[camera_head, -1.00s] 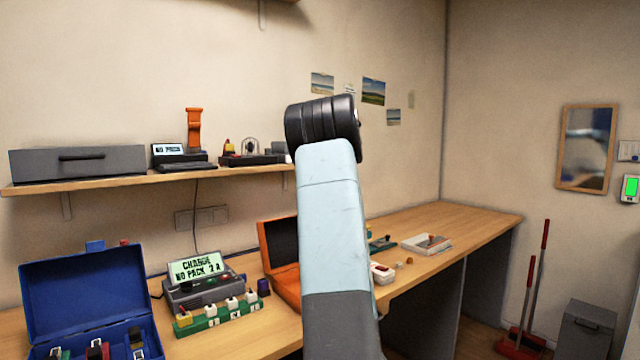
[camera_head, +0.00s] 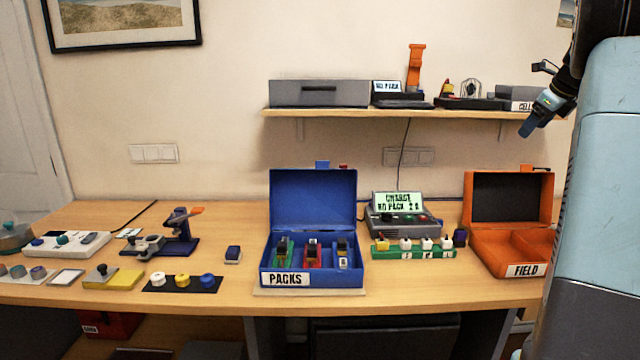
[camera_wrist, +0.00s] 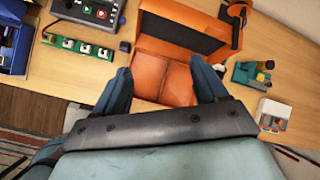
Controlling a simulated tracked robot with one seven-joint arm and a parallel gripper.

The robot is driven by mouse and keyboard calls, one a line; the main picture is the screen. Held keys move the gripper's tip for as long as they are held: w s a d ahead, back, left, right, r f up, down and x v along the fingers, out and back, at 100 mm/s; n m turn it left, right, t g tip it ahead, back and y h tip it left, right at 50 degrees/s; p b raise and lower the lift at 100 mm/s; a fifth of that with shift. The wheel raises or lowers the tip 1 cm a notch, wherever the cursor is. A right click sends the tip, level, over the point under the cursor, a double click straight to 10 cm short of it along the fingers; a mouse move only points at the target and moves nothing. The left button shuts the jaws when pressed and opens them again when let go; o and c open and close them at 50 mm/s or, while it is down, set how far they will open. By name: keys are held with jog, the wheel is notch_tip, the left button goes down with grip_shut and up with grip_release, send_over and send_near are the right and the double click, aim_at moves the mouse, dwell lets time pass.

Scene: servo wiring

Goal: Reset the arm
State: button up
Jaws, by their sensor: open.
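My arm (camera_head: 588,190) stands upright at the right side of the head view. My gripper (camera_head: 530,127) shows beside it, pointing down and left, in front of the wall near the right end of the shelf. In the wrist view my gripper (camera_wrist: 164,80) has its two blue fingers spread wide apart. Nothing is between the fingers; the open orange case (camera_wrist: 160,76) lies beyond and below them. My gripper is open and apart from everything on the bench.
The wooden bench (camera_head: 205,290) holds a blue PACKS case (camera_head: 312,200), a charger (camera_head: 402,222), a green strip (camera_head: 400,253) and the orange FIELD case (camera_head: 490,255). A shelf (camera_head: 340,112) juts from the wall near my gripper. A blue-based fixture (camera_head: 178,246) stands left.

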jog(key=s+a+f+n+g+y, duration=0.1)
jog(key=s+a+n, duration=0.65)
jog(key=a, duration=0.35)
jog(key=s+a+n, duration=0.7)
jog(key=s+a, duration=0.2)
jog(key=a, duration=0.3)
jog(key=s+a+f+n, duration=0.5)
jog(key=s+n, duration=0.3)
jog(key=s, duration=0.2)
jog(key=s+a+f+n+h, duration=0.1)
jog(key=s+a+f+n, duration=0.5)
jog(key=s, duration=0.3)
jog(key=shift+s+a+f+n, duration=0.2)
jog(key=shift+s+f+n, duration=0.3)
jog(key=shift+n, duration=0.35)
